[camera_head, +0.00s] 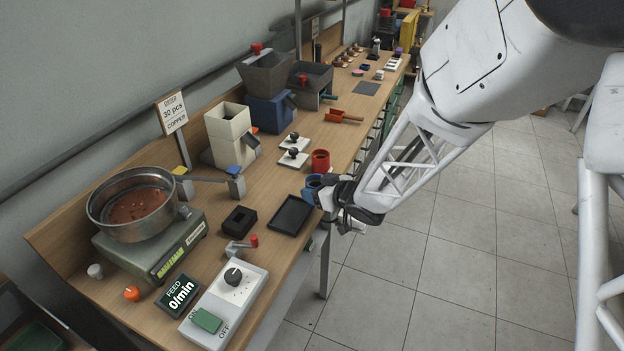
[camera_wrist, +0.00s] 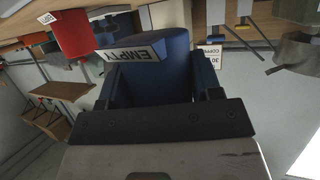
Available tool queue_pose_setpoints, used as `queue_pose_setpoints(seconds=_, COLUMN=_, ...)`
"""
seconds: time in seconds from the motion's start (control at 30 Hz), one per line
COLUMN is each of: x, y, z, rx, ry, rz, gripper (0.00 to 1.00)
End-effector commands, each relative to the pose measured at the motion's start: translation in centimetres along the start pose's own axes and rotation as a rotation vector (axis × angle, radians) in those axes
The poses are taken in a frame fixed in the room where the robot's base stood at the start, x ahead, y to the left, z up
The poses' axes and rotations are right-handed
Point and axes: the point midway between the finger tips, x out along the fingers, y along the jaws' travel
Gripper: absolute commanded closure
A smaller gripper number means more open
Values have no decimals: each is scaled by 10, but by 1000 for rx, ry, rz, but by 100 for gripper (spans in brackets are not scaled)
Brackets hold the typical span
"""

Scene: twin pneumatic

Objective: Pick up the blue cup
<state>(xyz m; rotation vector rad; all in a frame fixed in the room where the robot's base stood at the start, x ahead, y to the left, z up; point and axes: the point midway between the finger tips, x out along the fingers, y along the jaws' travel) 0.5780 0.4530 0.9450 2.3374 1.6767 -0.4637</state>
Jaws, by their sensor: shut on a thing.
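The blue cup (camera_wrist: 155,75) fills the space between the two dark fingers of my gripper (camera_wrist: 158,85) in the wrist view. A white label reading "EMPTY" is on it. My gripper is shut on the cup. In the head view the blue cup (camera_head: 312,187) shows at the bench's front edge, partly hidden by my gripper (camera_head: 326,190). I cannot tell whether the cup touches the bench top.
A red cup (camera_head: 320,161) stands just behind the blue cup. A black tray (camera_head: 291,215) and a small black box (camera_head: 239,221) lie to the left. A scale with a metal bowl (camera_head: 133,231) stands further left. Open floor (camera_head: 470,250) lies to the right.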

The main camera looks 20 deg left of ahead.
Motion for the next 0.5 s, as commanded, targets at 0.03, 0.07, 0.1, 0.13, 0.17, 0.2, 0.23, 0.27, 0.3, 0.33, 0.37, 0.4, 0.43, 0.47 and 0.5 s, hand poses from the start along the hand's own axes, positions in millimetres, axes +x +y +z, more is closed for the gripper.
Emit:
queue_pose_setpoints(seconds=0.03, x=-7, y=-4, z=2, rx=0, ry=0, rz=1, gripper=68)
queue_pose_setpoints(seconds=0.07, x=-11, y=-7, z=3, rx=0, ry=0, rz=1, gripper=68)
queue_pose_setpoints(seconds=0.1, x=-15, y=-10, z=4, rx=1, ry=0, rz=1, gripper=68)
queue_pose_setpoints(seconds=0.13, x=-18, y=-12, z=6, rx=1, ry=-1, rz=0, gripper=68)
queue_pose_setpoints(seconds=0.17, x=-22, y=-14, z=6, rx=1, ry=-1, rz=0, gripper=68)
queue_pose_setpoints(seconds=0.2, x=-25, y=-17, z=7, rx=1, ry=0, rz=1, gripper=68)
queue_pose_setpoints(seconds=0.23, x=-28, y=-19, z=8, rx=1, ry=0, rz=1, gripper=68)
queue_pose_setpoints(seconds=0.27, x=-31, y=-21, z=9, rx=1, ry=0, rz=1, gripper=68)
queue_pose_setpoints(seconds=0.3, x=-34, y=-23, z=10, rx=1, ry=-1, rz=0, gripper=68)
queue_pose_setpoints(seconds=0.33, x=-36, y=-24, z=10, rx=1, ry=-1, rz=0, gripper=68)
queue_pose_setpoints(seconds=0.37, x=-37, y=-25, z=11, rx=1, ry=-1, rz=0, gripper=68)
queue_pose_setpoints(seconds=0.4, x=-39, y=-27, z=11, rx=1, ry=-1, rz=0, gripper=68)
queue_pose_setpoints(seconds=0.43, x=-41, y=-28, z=12, rx=0, ry=0, rz=0, gripper=68)
queue_pose_setpoints(seconds=0.47, x=-42, y=-29, z=12, rx=0, ry=0, rz=0, gripper=68)
queue_pose_setpoints(seconds=0.5, x=-44, y=-30, z=12, rx=0, ry=0, rz=0, gripper=68)
